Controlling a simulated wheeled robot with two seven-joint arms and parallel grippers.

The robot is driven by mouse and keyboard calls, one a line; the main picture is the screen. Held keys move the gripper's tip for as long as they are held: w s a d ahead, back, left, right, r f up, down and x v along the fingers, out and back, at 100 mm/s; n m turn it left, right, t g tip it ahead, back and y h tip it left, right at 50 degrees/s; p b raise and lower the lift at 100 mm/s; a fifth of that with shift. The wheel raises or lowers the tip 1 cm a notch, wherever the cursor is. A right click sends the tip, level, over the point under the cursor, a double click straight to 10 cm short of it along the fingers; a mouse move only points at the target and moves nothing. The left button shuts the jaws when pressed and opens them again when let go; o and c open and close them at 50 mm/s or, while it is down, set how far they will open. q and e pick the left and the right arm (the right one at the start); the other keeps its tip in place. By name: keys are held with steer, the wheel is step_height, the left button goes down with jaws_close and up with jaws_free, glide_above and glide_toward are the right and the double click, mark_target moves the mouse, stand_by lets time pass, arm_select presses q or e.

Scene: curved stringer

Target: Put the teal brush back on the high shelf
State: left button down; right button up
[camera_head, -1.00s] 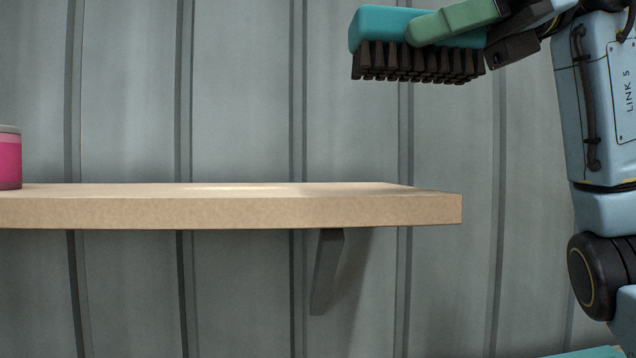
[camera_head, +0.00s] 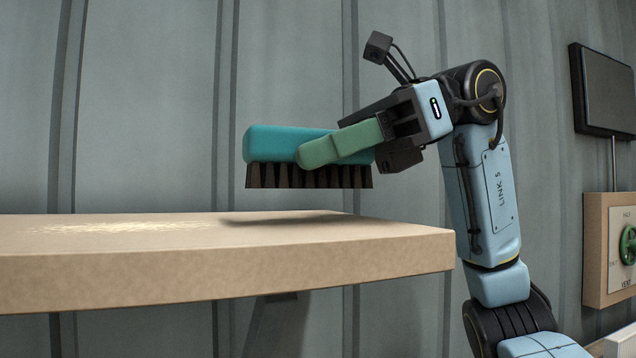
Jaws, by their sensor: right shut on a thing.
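The teal brush (camera_head: 270,143) has a teal block on top and dark bristles pointing down. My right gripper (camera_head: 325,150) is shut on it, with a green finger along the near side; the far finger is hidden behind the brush. The brush is level and hangs a little above the high shelf (camera_head: 200,280), near the shelf's right end. Its shadow lies on the shelf top below it, with a gap under the bristles. My left gripper is not in view.
A dark bracket (camera_head: 275,325) supports the shelf from below. A ribbed grey wall stands behind. At the right are a dark screen (camera_head: 606,92) and a panel with a green valve wheel (camera_head: 628,245).

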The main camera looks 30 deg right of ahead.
mark_target(320, 187)
step_height(320, 187, down, 3)
steer(key=shift+s+d+r, duration=0.1)
steer(key=shift+r, duration=0.1)
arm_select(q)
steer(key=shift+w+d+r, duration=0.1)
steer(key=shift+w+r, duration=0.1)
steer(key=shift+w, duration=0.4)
arm_select(e)
steer(key=shift+f, duration=0.1)
steer(key=shift+f, duration=0.2)
steer(key=o, duration=1.1)
steer(key=shift+c, duration=0.2)
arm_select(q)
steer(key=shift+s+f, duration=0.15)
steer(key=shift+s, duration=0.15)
arm_select(e)
steer(key=shift+r, duration=0.15)
